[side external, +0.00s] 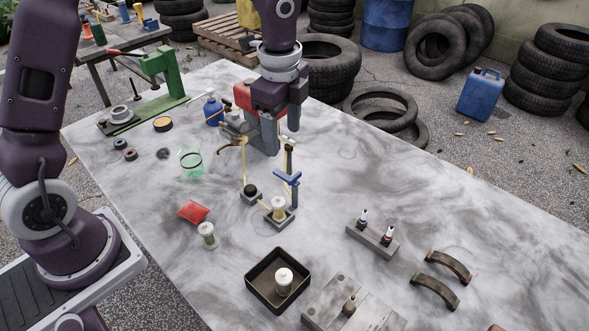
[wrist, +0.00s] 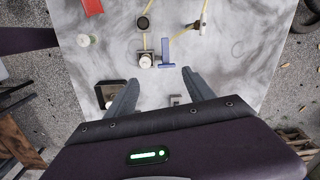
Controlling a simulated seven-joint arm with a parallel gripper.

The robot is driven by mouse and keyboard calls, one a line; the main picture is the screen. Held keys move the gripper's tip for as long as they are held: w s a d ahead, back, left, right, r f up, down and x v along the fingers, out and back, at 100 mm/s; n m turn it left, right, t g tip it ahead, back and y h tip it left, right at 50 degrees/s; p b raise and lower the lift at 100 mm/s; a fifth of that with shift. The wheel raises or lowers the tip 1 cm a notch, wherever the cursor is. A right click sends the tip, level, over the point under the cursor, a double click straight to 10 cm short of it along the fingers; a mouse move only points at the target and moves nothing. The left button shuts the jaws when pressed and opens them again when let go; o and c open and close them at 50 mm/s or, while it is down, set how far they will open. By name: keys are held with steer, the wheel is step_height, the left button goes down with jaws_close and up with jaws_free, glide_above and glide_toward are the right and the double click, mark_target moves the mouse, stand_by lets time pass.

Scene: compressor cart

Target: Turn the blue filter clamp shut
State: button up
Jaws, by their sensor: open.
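The blue filter clamp (side external: 288,178) is a small T-shaped blue piece beside a pale filter cup (side external: 278,208) on a small grey block. In the wrist view the clamp (wrist: 165,50) appears as a long bar with a short crosspiece at its near end, just right of the filter cup (wrist: 146,60). My gripper (side external: 281,140) is open and points down, above and behind the clamp in the side view. In the wrist view the clamp lies beyond the gap between my open fingertips (wrist: 160,77). Nothing is between the fingers, and they do not touch the clamp.
A yellow hose runs by the filter to a black-topped block (side external: 251,191). A dark post (side external: 289,157) stands behind the clamp. A black tray (side external: 262,292) with a white-capped part stands in front.

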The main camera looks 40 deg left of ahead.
steer(key=m, duration=0.2)
glide_above(295, 176)
steer(key=shift+g, duration=0.3)
step_height(295, 176, down, 4)
steer(key=shift+a+f, duration=0.1)
steer(key=shift+f, duration=0.1)
step_height(295, 176, down, 7)
steer(key=shift+f, duration=0.2)
steer(key=shift+c, duration=0.4)
jaws_close()
